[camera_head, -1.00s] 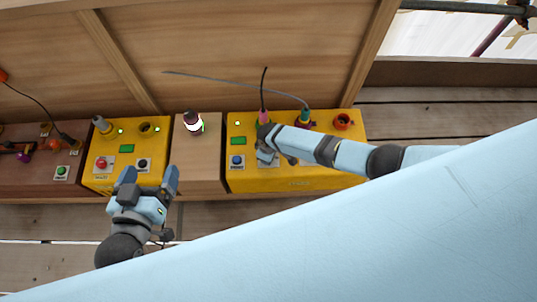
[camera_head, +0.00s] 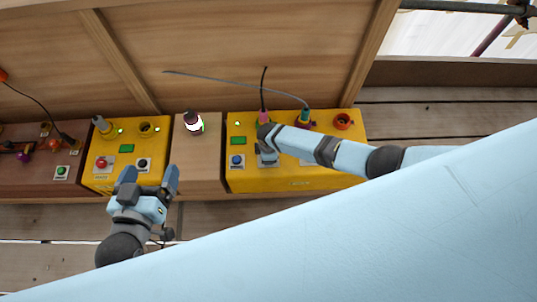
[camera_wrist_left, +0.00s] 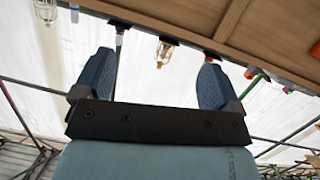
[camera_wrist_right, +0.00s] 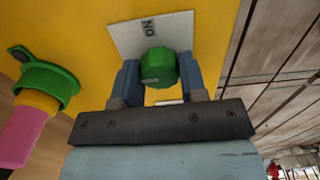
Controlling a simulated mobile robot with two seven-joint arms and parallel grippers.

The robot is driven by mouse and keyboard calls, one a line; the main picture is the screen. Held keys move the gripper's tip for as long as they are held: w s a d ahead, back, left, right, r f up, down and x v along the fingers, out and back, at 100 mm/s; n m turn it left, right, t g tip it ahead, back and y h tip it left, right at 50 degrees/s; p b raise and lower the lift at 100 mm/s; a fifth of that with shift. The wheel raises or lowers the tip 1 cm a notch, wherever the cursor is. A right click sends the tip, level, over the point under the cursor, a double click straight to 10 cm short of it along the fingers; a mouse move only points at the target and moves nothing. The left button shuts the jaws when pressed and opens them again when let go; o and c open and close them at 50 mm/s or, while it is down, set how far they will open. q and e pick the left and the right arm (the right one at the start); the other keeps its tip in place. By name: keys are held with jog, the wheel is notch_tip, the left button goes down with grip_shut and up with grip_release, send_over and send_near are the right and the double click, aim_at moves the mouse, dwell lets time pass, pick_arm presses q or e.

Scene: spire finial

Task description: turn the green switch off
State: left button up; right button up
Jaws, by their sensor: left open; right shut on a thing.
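The green switch (camera_wrist_right: 158,66) is a round green knob on a white plate (camera_wrist_right: 140,34) marked "ON", on a yellow panel, in the right wrist view. My right gripper (camera_wrist_right: 158,82) is shut on it, with one finger on each side. In the head view my right gripper (camera_head: 267,152) is over the yellow box (camera_head: 335,178) on the right and hides the switch. My left gripper (camera_head: 149,176) is open and empty, in front of the left yellow box (camera_head: 125,168); its open fingers also show in the left wrist view (camera_wrist_left: 158,85).
A green socket with a pink plug (camera_wrist_right: 28,128) sits close to my right gripper. The right box also carries a blue button (camera_head: 237,161) and an orange socket (camera_head: 342,121).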

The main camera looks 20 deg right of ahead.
pick_arm(q)
jog(key=shift+w+r, duration=0.1)
pick_arm(e)
jog(key=shift+a, duration=0.1)
jog(key=o, duration=0.9)
jog(key=shift+r, duration=0.3)
notch_tip(320, 180, up, 5)
jog(key=p, duration=0.3)
jog(key=shift+f, duration=0.15)
pick_arm(q)
jog(key=s+a+f+g+p, duration=0.1)
jog(key=s+a+f+g+y+p, duration=0.1)
jog(key=f+p, duration=0.1)
jog(key=shift+s+a+f+y, duration=0.1)
jog(key=shift+a+f+y, duration=0.15)
jog(key=shift+a+y, duration=0.05)
pick_arm(e)
notch_tip(320, 180, up, 8)
jog(key=shift+r, duration=0.25)
